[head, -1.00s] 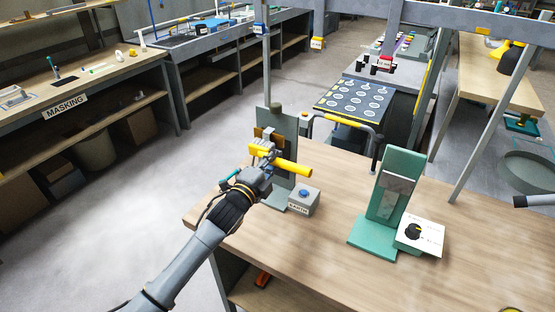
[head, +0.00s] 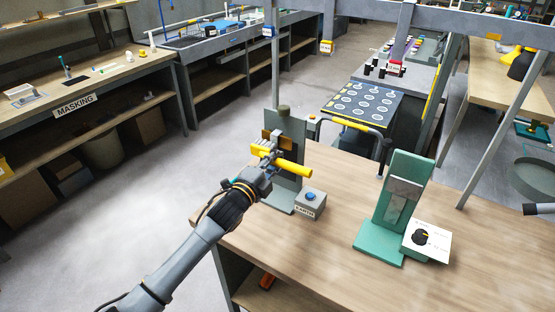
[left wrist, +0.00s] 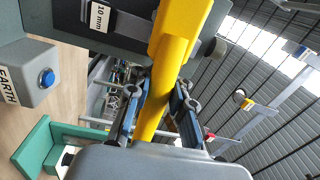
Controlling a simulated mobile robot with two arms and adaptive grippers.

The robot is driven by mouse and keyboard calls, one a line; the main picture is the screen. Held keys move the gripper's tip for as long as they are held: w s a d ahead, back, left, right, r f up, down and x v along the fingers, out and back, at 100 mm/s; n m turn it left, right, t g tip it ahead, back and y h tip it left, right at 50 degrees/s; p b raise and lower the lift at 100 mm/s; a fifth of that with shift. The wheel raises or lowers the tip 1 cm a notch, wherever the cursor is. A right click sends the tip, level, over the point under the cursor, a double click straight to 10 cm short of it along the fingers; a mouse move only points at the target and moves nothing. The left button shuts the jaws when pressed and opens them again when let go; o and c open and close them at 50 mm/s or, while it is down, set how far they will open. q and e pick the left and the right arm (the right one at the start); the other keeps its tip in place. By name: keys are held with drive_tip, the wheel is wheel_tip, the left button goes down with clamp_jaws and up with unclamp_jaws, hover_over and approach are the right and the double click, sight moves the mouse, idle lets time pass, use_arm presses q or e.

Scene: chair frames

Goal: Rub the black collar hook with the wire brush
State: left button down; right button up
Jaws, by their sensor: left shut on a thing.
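My left gripper (head: 265,165) is shut on the yellow handle of the wire brush (head: 293,167), over the near edge of the wooden bench. The handle also crosses the left wrist view (left wrist: 178,50), between the fingers. The brush is close to a grey upright plate (head: 290,125) with a brown part on it; contact cannot be told. The bristles are not clearly visible. I cannot pick out the black collar hook with certainty; the gripper and brush cover part of the plate. In the left wrist view, a dark bar (left wrist: 118,24) lies by a "10 mm" label.
A grey box with a blue button (head: 309,206), labelled EARTH, sits beside the plate. A green stand (head: 398,205) and a white box with a black dial (head: 425,240) stand to the right. The bench front (head: 300,255) is clear. A post rises behind the plate.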

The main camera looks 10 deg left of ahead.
use_arm(q)
drive_tip(key=shift+r, duration=0.1)
drive_tip(key=shift+r+p, duration=0.65)
drive_tip(key=shift+r, duration=0.1)
drive_tip(key=shift+f, duration=0.1)
drive_tip(key=shift+s+d, duration=0.15)
drive_tip(key=shift+d, duration=0.2)
drive_tip(key=shift+s+d, duration=0.2)
drive_tip(key=shift+d, duration=0.45)
drive_tip(key=shift+d, duration=0.1)
